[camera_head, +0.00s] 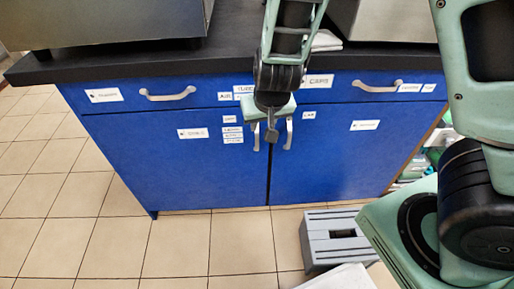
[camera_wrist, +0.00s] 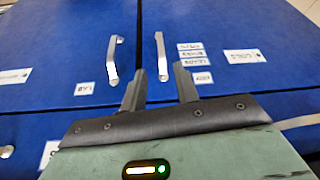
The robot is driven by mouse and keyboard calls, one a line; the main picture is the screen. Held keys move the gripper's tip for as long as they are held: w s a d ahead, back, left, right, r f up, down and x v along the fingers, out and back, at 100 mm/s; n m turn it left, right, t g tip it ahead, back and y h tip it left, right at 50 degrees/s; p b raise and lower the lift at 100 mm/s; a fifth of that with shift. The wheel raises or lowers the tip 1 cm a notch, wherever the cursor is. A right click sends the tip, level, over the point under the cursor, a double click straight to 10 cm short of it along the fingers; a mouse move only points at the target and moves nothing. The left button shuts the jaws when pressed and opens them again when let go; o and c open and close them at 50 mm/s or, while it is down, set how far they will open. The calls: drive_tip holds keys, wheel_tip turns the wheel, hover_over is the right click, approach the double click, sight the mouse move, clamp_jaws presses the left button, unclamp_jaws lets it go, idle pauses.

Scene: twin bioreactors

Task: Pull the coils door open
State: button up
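The coils door (camera_head: 170,165) is the left blue cabinet door in the head view, and it is shut. It fills the right side of the wrist view (camera_wrist: 260,85), where its label appears upside down. Its upright metal handle (camera_head: 256,137) is by the seam between the doors; in the wrist view the handle (camera_wrist: 161,52) runs up from between the fingertips. My gripper (camera_wrist: 158,70) is open and empty, its two dark fingers apart on either side of the handle's near end. I cannot tell whether they touch it. The gripper (camera_head: 271,130) partly blocks the seam in the head view.
The right door (camera_head: 335,165), labelled LAB near its handle (camera_head: 289,132), is shut. Two shut drawers with handles (camera_head: 167,94) lie above. The dark counter (camera_head: 225,50) overhangs. A grey step box (camera_head: 330,238) stands on the floor at right. The tiles (camera_head: 110,240) before the coils door are clear.

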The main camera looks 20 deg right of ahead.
sight(257, 143)
drive_tip(key=b+x, duration=0.7)
drive_tip(key=x, duration=0.7)
drive_tip(key=shift+f, duration=0.25)
clamp_jaws()
